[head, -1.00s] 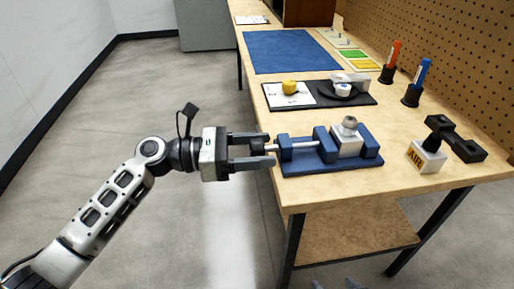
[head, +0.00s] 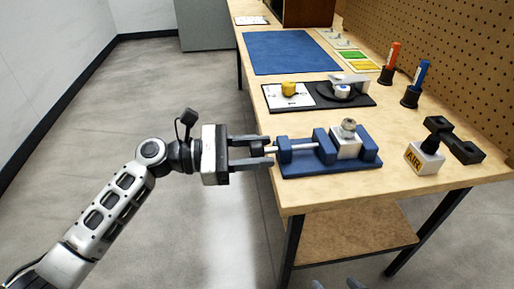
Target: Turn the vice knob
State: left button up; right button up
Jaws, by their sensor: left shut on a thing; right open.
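The blue vice (head: 312,168) lies on the near part of the bench, with its screw pointing left past the bench edge. A silver block (head: 346,144) with a round metal fitting on top sits between its jaws at the right. My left gripper (head: 268,149) comes in from the left and is shut on the vice knob at the screw's left end; its fingers mostly hide the knob. The bare screw rod (head: 303,147) shows between the blue parts.
Behind the vice is a dark tray (head: 362,101) with a yellow piece (head: 289,89). A box marked AIR (head: 424,158) and a black holder (head: 467,151) stand right. Orange (head: 392,56) and blue (head: 422,74) markers stand near the pegboard. The blue mat (head: 290,52) is bare.

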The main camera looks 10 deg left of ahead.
pick_arm(q)
jog(key=shift+m, duration=1.8)
jog(key=o, duration=1)
jog(key=shift+a, duration=0.1)
jog(key=v, duration=1.6)
jog(key=shift+r, duration=0.1)
